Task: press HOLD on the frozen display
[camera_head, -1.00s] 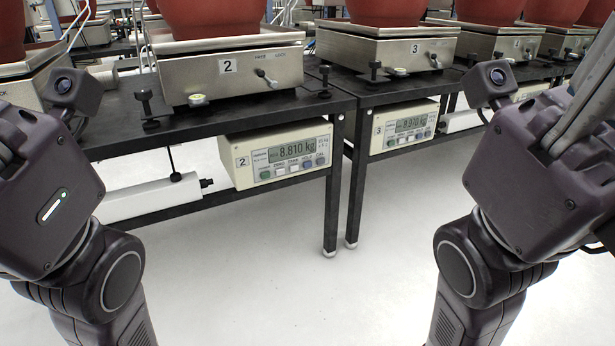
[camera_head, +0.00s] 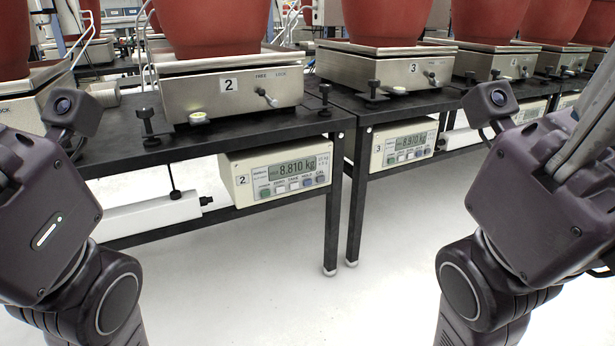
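The number 2 display unit (camera_head: 277,170), a cream box, sits under the left table. Its screen (camera_head: 290,173) reads 8.810 kg. Its button row has a blue button (camera_head: 308,181) under the HOLD label. The number 3 display unit (camera_head: 404,143) is under the table to its right; its screen (camera_head: 411,141) reads about 8.910 kg, small and less certain. My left gripper (camera_head: 42,222) is at the left edge and my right gripper (camera_head: 548,200) at the right edge. Both are apart from the units. Their fingertips are out of frame or hidden.
Scale 2 (camera_head: 235,92) and scale 3 (camera_head: 395,72) bear red pots (camera_head: 210,28) on black tables. Table legs (camera_head: 333,200) stand right of unit 2. A white box (camera_head: 150,218) lies left of it. The pale floor (camera_head: 260,270) in front is clear.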

